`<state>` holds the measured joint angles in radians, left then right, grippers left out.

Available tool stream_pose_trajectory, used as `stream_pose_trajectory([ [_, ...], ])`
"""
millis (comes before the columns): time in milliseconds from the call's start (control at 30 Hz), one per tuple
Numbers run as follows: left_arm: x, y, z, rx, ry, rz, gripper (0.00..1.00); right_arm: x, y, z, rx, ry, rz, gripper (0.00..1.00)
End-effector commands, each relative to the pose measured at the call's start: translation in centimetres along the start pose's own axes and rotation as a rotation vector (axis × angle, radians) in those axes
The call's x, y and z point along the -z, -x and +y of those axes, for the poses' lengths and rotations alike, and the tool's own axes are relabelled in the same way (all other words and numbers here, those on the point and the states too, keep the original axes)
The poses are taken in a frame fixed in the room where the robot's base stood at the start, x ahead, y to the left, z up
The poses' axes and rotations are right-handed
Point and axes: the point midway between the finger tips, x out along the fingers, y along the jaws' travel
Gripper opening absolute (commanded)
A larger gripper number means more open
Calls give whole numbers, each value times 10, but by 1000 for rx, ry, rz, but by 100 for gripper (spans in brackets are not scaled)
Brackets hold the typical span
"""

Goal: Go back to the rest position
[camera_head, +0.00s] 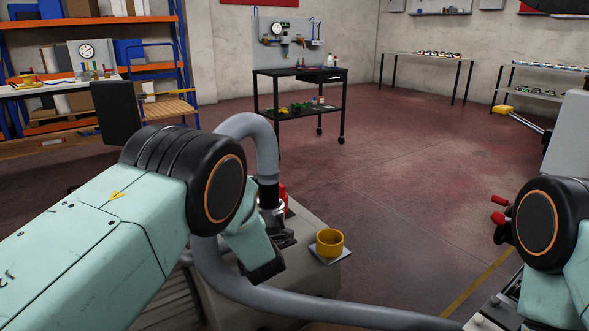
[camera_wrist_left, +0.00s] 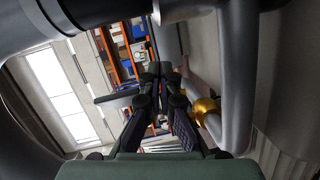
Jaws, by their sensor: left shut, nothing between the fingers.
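My left arm (camera_head: 110,240) comes in from the left of the head view and bends at a black, orange-ringed joint. In the left wrist view, my left gripper (camera_wrist_left: 160,75) is shut, with its dark fingers together and nothing held. In the head view I cannot make out its fingertips. My right arm (camera_head: 538,222) shows at the right edge of the head view; its gripper is not visible.
A grey hose (camera_head: 300,300) loops close beside my left arm. A yellow cup (camera_head: 329,245) stands on a grey plate at the grey table's corner (camera_head: 308,273). A black trolley (camera_head: 300,77) stands farther back. Blue-and-orange shelves (camera_head: 110,20) are at left. Middle floor is clear.

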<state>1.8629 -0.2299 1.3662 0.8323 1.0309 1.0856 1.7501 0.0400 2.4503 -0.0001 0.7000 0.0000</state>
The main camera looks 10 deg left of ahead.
Motion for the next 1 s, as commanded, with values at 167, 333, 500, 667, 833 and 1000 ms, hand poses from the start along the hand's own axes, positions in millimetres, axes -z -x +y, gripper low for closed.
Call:
stream_pose_trajectory([
  [167, -8, 9, -20, 40, -249, -72, 0, 0, 0, 0, 0, 0, 0, 0],
  [333, 1, 43, -88, 152, -657, -238, 0, 0, 1, 0, 0, 0, 0, 0],
  [500, 31, 100, -165, 283, -1025, -458, 0, 0, 6, 0, 0, 0, 0, 0],
  [667, 71, 175, -227, 399, -1300, -713, 0, 0, 13, 0, 0, 0, 0, 0],
  [833, 117, 267, -270, 503, -1485, -1009, 0, 0, 20, 0, 0, 0, 0, 0],
  [1000, 161, 362, -286, 595, -1550, -1287, 0, 0, 28, 0, 0, 0, 0, 0],
])
